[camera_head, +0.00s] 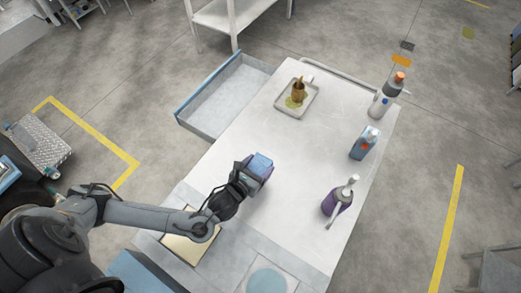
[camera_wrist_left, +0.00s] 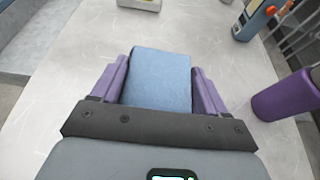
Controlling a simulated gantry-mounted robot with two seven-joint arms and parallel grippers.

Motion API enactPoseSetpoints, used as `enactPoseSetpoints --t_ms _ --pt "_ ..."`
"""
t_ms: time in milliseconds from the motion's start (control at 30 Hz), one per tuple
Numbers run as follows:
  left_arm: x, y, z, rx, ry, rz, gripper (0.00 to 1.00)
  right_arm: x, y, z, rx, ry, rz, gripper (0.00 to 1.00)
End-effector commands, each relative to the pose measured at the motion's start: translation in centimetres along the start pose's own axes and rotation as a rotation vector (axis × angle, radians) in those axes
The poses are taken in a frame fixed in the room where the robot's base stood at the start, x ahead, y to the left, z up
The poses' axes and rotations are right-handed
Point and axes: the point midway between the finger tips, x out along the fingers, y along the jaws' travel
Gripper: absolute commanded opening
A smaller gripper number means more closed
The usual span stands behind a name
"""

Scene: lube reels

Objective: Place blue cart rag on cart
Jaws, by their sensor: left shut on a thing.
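The blue rag (camera_head: 261,163) is a folded, box-like blue cloth. My left gripper (camera_head: 256,170) is shut on it, over the middle of the pale cart top (camera_head: 235,140). In the left wrist view the rag (camera_wrist_left: 160,80) sits between the two purple fingers of my left gripper (camera_wrist_left: 160,88), with a finger on each side. I cannot tell whether the rag touches the cart top or is just above it. My right gripper is not in view.
A tray (camera_head: 284,105) with a brown item stands at the cart's far end. An open drawer (camera_head: 222,97) juts out left. The cart top around the rag is clear.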

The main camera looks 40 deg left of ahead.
Motion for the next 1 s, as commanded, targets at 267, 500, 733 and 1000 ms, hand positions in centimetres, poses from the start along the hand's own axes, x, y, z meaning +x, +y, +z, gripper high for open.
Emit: enactPoseSetpoints --t_ms 267,500,733,1000 --pt "4.8 4.5 -1.7 0.005 -0.001 0.004 0.44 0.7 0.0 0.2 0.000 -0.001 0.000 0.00" --pt "7.6 6.9 -2.7 0.002 -0.001 0.001 0.44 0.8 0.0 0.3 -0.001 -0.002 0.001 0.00" --pt "8.4 7.5 -3.3 0.000 0.001 0.000 0.44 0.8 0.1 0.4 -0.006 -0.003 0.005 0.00" --pt "9.5 7.5 -6.2 0.000 0.002 0.001 0.44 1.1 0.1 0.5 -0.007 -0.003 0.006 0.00"
